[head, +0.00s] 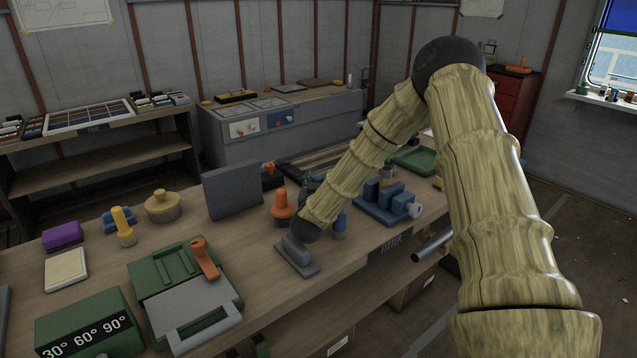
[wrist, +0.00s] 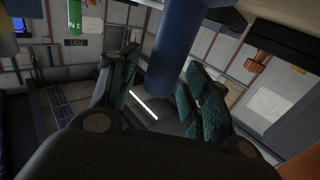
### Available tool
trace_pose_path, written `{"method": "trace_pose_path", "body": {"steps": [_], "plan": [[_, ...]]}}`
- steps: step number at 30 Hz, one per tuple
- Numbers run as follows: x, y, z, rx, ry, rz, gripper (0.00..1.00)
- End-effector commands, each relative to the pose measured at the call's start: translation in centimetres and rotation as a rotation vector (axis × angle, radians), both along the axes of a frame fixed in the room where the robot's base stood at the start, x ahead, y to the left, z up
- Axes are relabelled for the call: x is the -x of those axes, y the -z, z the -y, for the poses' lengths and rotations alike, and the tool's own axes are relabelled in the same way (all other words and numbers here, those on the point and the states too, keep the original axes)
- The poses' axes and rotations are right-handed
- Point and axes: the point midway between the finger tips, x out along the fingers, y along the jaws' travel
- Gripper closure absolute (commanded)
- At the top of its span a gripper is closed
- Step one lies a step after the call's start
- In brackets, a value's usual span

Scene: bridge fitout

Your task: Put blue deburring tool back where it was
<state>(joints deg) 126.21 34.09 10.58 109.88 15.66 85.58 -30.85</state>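The blue deburring tool (head: 340,222) appears as a small blue cylinder near the front edge of the workbench, just right of my gripper (head: 312,208). In the wrist view a thick blue cylinder (wrist: 178,45), apparently this tool, reaches down from the top between the green-padded fingers of my gripper (wrist: 165,95). The fingers stand apart, and a gap shows between the cylinder and the left finger. Contact on the right side cannot be told. My arm hides part of the fingers in the head view.
On the workbench (head: 115,245), a grey block on a plate (head: 297,254) lies close in front of my gripper. An orange-topped tool (head: 282,207) stands left. A blue fixture (head: 388,201) sits right, and a grey upright block (head: 233,188) behind.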

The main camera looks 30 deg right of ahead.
Motion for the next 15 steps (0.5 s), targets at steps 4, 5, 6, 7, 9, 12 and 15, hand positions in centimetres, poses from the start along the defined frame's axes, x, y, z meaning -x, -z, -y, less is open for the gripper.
{"method": "trace_pose_path", "body": {"steps": [4, 5, 6, 7, 9, 12, 15], "plan": [[0.0, 0.0, 0.0, 0.000, 0.000, 0.000, 0.52], [0.0, -0.1, 0.0, 0.000, 0.000, 0.000, 0.52], [0.0, -0.3, 0.0, -0.001, 0.000, 0.001, 0.52], [0.1, -0.3, -0.1, 0.000, 0.000, 0.000, 0.52], [0.6, -0.1, -0.6, 0.000, -0.002, -0.001, 0.52], [1.6, -0.1, -1.5, 0.000, -0.003, -0.001, 0.52], [2.8, -0.1, -2.5, 0.000, -0.002, -0.001, 0.52]]}}
